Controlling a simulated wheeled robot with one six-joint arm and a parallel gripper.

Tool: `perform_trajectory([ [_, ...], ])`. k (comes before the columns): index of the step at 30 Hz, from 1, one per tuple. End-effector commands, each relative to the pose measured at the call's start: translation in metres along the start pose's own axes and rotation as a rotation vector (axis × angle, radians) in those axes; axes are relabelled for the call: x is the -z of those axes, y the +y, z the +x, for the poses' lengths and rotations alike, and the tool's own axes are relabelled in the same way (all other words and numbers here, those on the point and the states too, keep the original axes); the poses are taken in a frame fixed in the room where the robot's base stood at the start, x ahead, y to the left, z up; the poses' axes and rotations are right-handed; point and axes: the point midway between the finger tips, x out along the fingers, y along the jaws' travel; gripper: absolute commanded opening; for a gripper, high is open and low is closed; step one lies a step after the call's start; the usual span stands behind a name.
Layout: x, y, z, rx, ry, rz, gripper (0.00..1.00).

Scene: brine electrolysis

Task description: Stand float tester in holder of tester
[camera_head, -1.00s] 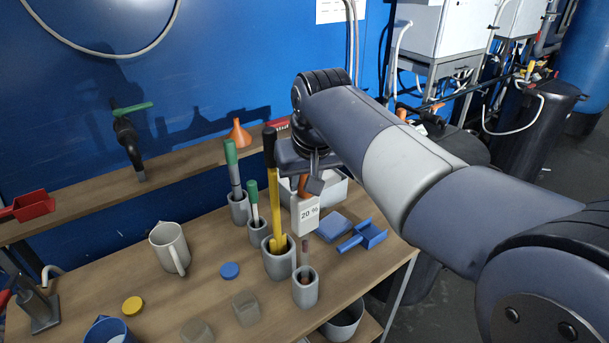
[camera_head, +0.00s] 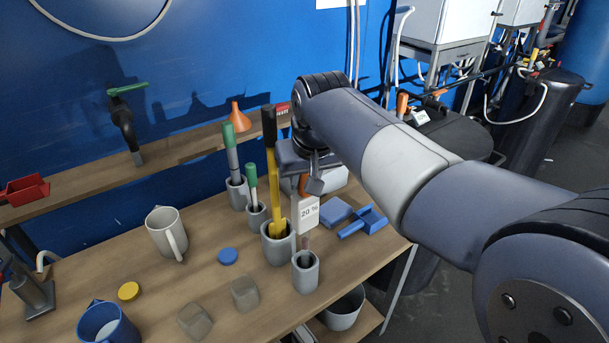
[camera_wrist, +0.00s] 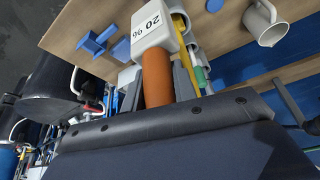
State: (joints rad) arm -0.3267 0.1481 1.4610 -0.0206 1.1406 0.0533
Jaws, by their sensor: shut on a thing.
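The float tester has an orange grip (camera_head: 303,186), a white head (camera_head: 307,215) marked 20 %, and a thin dark reddish lower part (camera_head: 304,243). My gripper (camera_head: 300,170) is shut on the orange grip, which also shows between the fingers in the wrist view (camera_wrist: 157,78). The tester hangs roughly upright. Its lower end goes into the mouth of a grey cup (camera_head: 306,276), seemingly the holder of tester, at the front right of the bench. The head stays above the rim. Whether the lower end touches the bottom is hidden.
A grey cup with a black-and-yellow tool (camera_head: 273,200) stands close at the left, with two green-topped cups behind. A mug (camera_head: 166,235) stands left on the bench (camera_head: 200,280).

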Motion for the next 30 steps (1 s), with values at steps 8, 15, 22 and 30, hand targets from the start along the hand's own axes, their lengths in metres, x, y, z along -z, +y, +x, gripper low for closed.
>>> perform_trajectory([
  [8, 0.0, 0.0, 0.0, 0.0, 0.001, 0.0, 0.0],
  [15, 0.0, 0.0, 0.0, 0.0, 0.001, 0.0, 0.44],
  [22, 0.0, 0.0, 0.0, 0.0, 0.001, 0.0, 0.52],
  [30, 0.001, 0.0, -0.015, 0.0, 0.004, 0.0, 0.52],
])
